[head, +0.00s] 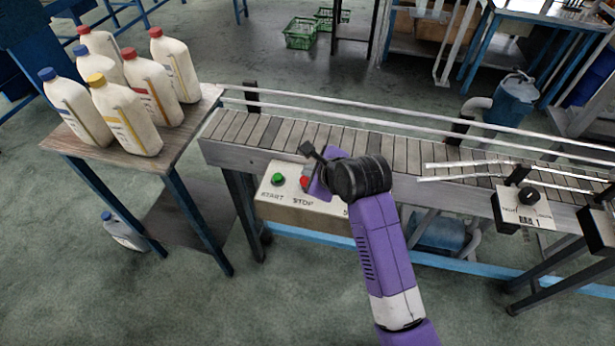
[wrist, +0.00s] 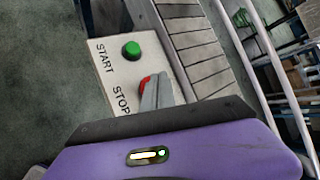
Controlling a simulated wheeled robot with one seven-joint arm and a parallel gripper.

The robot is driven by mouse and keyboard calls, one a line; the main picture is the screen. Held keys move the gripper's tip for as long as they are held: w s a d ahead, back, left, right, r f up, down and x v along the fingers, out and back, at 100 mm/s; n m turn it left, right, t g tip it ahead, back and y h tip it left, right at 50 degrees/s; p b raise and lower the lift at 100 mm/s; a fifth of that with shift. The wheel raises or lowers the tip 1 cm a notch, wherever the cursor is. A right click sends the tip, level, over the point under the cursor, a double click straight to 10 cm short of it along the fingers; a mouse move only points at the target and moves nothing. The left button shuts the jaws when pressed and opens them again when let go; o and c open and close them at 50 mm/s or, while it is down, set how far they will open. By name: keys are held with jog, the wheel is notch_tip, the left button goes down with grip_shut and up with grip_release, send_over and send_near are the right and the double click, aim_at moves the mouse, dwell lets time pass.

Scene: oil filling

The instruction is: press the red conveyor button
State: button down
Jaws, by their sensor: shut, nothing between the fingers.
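The red STOP button (head: 304,183) sits on the front of a pale control box (head: 275,197), to the right of the green START button (head: 278,179). My gripper (head: 308,173) is at the red button, with its purple hand covering the box's right part in the head view. In the wrist view the grey fingers of my gripper (wrist: 156,92) are closed together and empty. They overlap the right side of the red button (wrist: 144,83), which is partly hidden. I cannot tell whether the fingertips touch it or whether it is pushed in.
The conveyor (head: 400,150) with metal rails runs behind the box. A second box with a black knob (head: 528,196) is at the right. A wooden table (head: 185,125) with several capped bottles stands at the left. The floor in front is clear.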

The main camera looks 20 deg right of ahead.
jog(key=shift+r, duration=0.1)
notch_tip(320, 180, up, 5)
jog(key=p, duration=0.5)
dwell(0.8)
